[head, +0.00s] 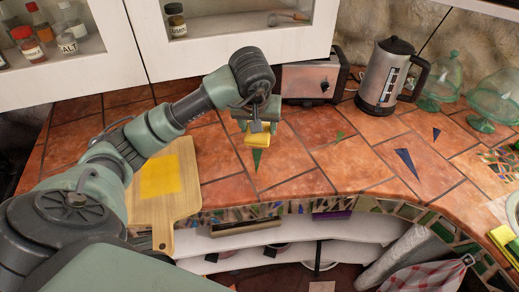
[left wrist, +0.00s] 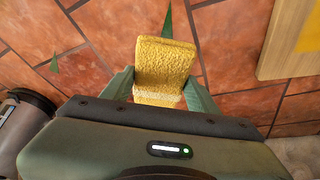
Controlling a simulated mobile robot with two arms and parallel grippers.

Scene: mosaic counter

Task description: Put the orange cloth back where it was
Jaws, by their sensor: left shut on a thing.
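My left gripper (head: 257,131) is shut on a thick, folded, yellow-orange cloth (head: 257,140), which I take to be the orange cloth. In the left wrist view the cloth (left wrist: 164,62) has a rough, towel-like surface and sits between the two green fingers of the gripper (left wrist: 160,88). It is over the terracotta tiles, beside a green triangular inlay; its height above them is hard to tell. A flat orange-yellow square (head: 160,176) lies on the wooden cutting board (head: 181,205), left of the gripper. My right gripper is not in view.
A toaster (head: 312,82) and a kettle (head: 388,78) stand at the back, with green glassware (head: 492,102) further right. White cabinets (head: 230,52) hang above. A yellow and green item (head: 505,240) lies at the right edge. Tiles (head: 330,160) right of the gripper are clear.

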